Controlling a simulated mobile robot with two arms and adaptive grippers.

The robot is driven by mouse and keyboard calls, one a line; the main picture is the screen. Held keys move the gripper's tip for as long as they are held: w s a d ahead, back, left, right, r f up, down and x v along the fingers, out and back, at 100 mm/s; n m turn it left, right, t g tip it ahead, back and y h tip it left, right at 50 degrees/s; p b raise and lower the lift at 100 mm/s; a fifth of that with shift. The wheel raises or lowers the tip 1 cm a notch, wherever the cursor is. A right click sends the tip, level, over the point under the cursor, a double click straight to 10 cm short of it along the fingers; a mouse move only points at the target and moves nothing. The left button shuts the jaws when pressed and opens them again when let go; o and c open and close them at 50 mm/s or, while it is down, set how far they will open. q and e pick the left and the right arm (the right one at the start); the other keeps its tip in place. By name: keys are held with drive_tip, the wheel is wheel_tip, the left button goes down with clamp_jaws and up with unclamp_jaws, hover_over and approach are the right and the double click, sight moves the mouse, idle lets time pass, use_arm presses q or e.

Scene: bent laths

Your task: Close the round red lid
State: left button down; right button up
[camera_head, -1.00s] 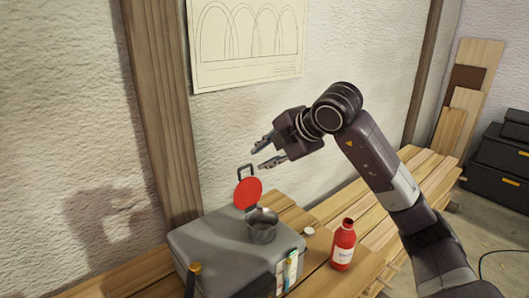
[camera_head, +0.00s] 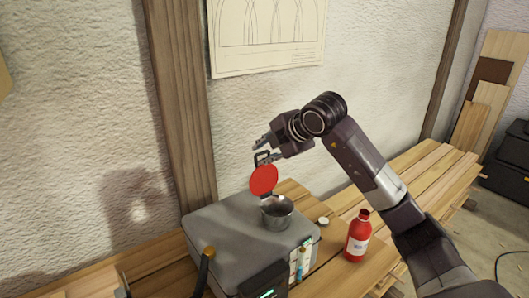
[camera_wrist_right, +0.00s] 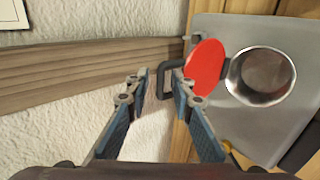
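The round red lid (camera_head: 264,179) stands open, tilted up, at the rim of a round metal pot (camera_head: 277,212) set in the top of a grey box (camera_head: 228,228). A dark handle loop (camera_head: 262,158) sticks up from the lid. My right gripper (camera_head: 262,149) is open at the handle. In the right wrist view the open fingers (camera_wrist_right: 156,84) have the handle loop (camera_wrist_right: 168,80) between or just beyond their tips, close to the right finger. The red lid also shows there (camera_wrist_right: 206,67), beside the open metal pot (camera_wrist_right: 262,76). My left gripper is not in view.
A red bottle (camera_head: 357,238) stands on the wooden bench (camera_head: 400,190) right of the box. A small pale cap (camera_head: 323,221) lies near the box. A dark hose (camera_head: 204,270) rises at the box's front. The wall (camera_head: 90,130) is close behind.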

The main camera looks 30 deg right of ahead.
clamp_jaws()
drive_tip(key=shift+s, duration=0.1)
drive_tip(key=shift+s+d+f, duration=0.2)
drive_tip(key=shift+s+f, duration=1.6)
drive_tip(key=shift+s, duration=0.65)
drive_tip(key=shift+s+d+f, duration=0.2)
drive_tip(key=shift+s+f, duration=1.65)
drive_tip(key=shift+s, duration=0.6)
drive_tip(key=shift+s+d+f, duration=0.2)
drive_tip(key=shift+s+f, duration=1.6)
drive_tip(key=shift+s, duration=0.65)
